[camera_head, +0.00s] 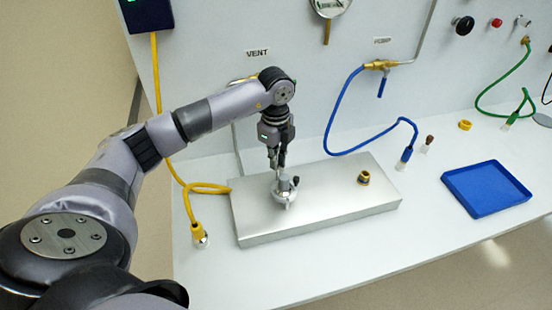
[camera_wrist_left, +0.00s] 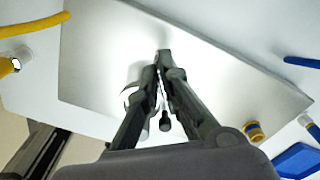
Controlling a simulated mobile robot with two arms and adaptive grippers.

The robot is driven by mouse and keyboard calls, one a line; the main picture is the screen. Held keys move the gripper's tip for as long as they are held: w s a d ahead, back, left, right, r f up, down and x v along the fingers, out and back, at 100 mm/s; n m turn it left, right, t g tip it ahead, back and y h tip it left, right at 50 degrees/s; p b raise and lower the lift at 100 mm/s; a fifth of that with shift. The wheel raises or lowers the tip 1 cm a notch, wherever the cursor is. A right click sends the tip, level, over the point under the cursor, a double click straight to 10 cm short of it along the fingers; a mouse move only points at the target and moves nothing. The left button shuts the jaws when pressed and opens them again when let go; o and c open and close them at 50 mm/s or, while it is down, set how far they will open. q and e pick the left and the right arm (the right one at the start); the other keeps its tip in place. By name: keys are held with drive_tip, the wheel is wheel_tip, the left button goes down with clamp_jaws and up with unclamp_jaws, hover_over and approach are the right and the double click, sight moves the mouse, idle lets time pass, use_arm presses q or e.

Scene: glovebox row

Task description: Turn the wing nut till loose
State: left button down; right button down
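A metal fitting with a round base and a dark-tipped lever or wing (camera_head: 285,190), likely the wing nut, stands on the left part of a silver metal block (camera_head: 340,195). My left gripper (camera_head: 277,168) points down right at its top. In the left wrist view the two dark fingers (camera_wrist_left: 162,62) nearly meet, with a narrow gap. The pale round base (camera_wrist_left: 130,97) shows partly behind them and a dark knob (camera_wrist_left: 166,124) shows between them. I cannot tell whether the fingertips grip the fitting. My right gripper is not in view.
A brass fitting (camera_head: 364,178) stands on the block's right part. A blue tray (camera_head: 487,189) and a yellow ring (camera_head: 465,125) lie to the right. Yellow (camera_head: 170,165), blue (camera_head: 340,110) and green (camera_head: 505,78) hoses hang from the wall panel.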

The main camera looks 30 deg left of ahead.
use_arm(q)
drive_tip(key=n, duration=0.5)
drive_tip(key=shift+r+n+p, duration=0.2)
drive_tip(key=shift+n+p, duration=0.1)
drive_tip(key=shift+p, duration=0.1)
drive_tip(key=n+p, duration=0.1)
drive_tip(key=n, duration=0.3)
drive_tip(key=shift+s+n, duration=0.1)
drive_tip(key=shift+n, duration=0.3)
drive_tip(key=c, duration=1.8)
unclamp_jaws()
drive_tip(key=shift+f, duration=0.15)
drive_tip(key=shift+s, duration=0.1)
drive_tip(key=shift+d, duration=0.1)
wheel_tip(320, 180, up, 12)
